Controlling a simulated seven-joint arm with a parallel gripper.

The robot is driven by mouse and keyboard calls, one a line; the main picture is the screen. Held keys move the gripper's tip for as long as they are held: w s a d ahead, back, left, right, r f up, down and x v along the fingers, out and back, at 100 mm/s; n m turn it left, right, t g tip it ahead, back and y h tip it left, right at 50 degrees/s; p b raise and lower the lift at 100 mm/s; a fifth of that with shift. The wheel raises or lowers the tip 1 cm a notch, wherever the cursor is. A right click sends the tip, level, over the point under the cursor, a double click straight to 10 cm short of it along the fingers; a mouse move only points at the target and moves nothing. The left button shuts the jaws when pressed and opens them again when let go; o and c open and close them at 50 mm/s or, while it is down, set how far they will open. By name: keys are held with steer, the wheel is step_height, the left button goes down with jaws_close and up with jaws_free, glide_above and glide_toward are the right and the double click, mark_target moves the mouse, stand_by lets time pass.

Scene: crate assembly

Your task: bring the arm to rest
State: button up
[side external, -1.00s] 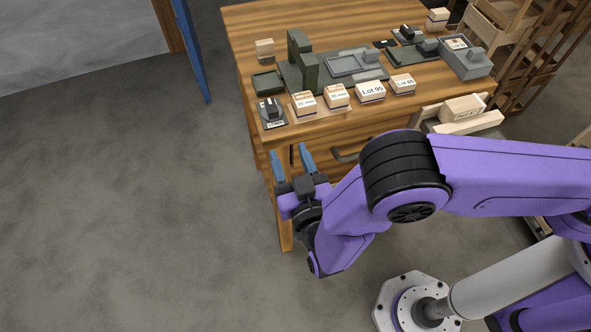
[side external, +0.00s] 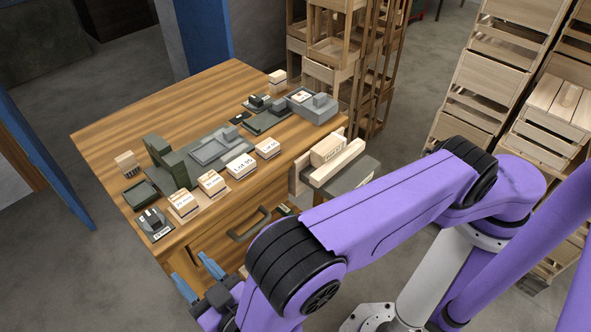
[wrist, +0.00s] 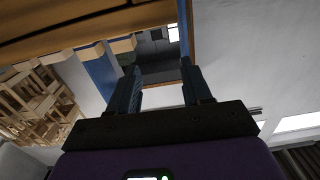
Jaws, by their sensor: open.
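My gripper (side external: 198,277) is at the lower left of the side view, in front of the workbench's near edge and below its top. Its two blue fingers stand apart with nothing between them. In the wrist view my gripper (wrist: 158,88) also shows open and empty, with the wooden bench edge (wrist: 85,28) at the upper left and a pale wall beyond. My purple arm reaches from the right side of the picture down to the gripper.
The wooden workbench (side external: 112,130) carries a grey-green fixture (side external: 170,160), several labelled boxes and small trays. A drawer with a dark handle (side external: 249,224) is at its front. A block (side external: 327,150) sits in a holder at the right. Crate racks (side external: 488,75) stand behind.

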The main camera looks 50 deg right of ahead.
steer(key=w+a+r+n+g+y, duration=0.2)
steer(key=w+a+r+g+y, duration=0.15)
steer(key=g+y, duration=0.2)
steer(key=s+d+r+n+g+y, duration=0.1)
steer(key=s+d+r+n+g, duration=0.45)
steer(key=d+r+g, duration=0.2)
steer(key=s+d+r+n+g+h, duration=0.1)
steer(key=s+d, duration=0.3)
steer(key=d, duration=0.7)
steer(key=s+d+r+n+g+h, duration=0.2)
steer(key=s+d, duration=0.3)
steer(key=d, duration=0.6)
steer(key=s+d+r+n+g+h, duration=0.1)
steer(key=s+d, duration=0.4)
steer(key=d, duration=0.7)
steer(key=shift+r+n+h, duration=0.55)
steer(key=shift+r+h, duration=0.05)
steer(key=shift+h, duration=0.65)
